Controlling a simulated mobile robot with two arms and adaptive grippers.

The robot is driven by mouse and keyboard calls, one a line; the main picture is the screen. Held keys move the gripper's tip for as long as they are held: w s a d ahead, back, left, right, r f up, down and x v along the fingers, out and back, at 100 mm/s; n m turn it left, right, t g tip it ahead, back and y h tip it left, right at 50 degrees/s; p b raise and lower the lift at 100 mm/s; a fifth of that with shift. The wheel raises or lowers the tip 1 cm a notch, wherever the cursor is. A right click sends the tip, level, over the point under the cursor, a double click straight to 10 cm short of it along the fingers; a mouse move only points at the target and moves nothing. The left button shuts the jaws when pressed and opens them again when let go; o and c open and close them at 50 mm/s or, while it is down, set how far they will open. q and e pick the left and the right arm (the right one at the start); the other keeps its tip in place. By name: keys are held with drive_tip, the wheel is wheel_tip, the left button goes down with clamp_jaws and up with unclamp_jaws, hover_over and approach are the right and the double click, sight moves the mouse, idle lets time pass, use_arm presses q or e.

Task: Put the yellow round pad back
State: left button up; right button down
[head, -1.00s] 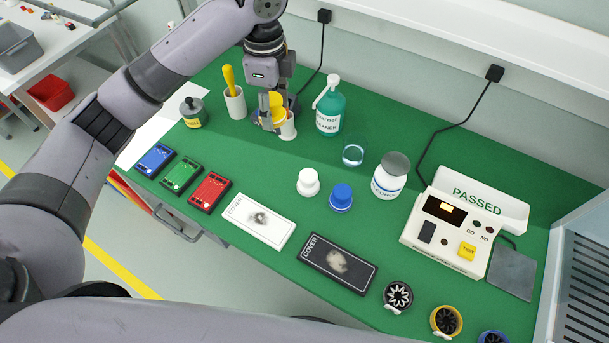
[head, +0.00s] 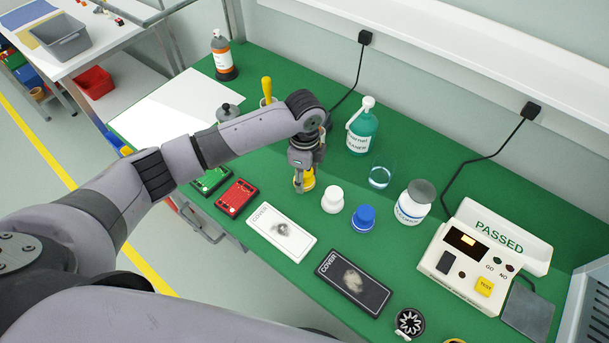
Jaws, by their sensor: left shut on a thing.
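My left gripper (head: 304,184) is pointing down at the middle of the green bench, shut on the yellow round pad (head: 308,179). The fingers cover part of the pad. I cannot tell whether its underside touches the bench. It is left of and a little behind a white round pad with a knob (head: 332,200) and a blue one (head: 363,218), roughly in line with them. My right gripper is not in view.
A green pump bottle (head: 362,128), a glass dish (head: 379,178) and a white bottle with a grey cap (head: 411,205) stand behind and right. White (head: 281,231) and black (head: 353,282) covers lie in front. A tester (head: 483,257) stands at right.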

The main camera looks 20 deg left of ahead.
use_arm(q)
drive_tip(key=shift+f, duration=0.6)
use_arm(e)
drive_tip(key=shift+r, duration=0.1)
use_arm(q)
drive_tip(key=o, duration=0.6)
drive_tip(key=shift+f, duration=0.15)
drive_tip(key=o, duration=0.5)
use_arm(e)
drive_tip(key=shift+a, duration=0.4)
use_arm(q)
wheel_tip(320, 180, up, 12)
drive_tip(key=shift+r+b, duration=0.2)
drive_tip(key=shift+b, duration=0.55)
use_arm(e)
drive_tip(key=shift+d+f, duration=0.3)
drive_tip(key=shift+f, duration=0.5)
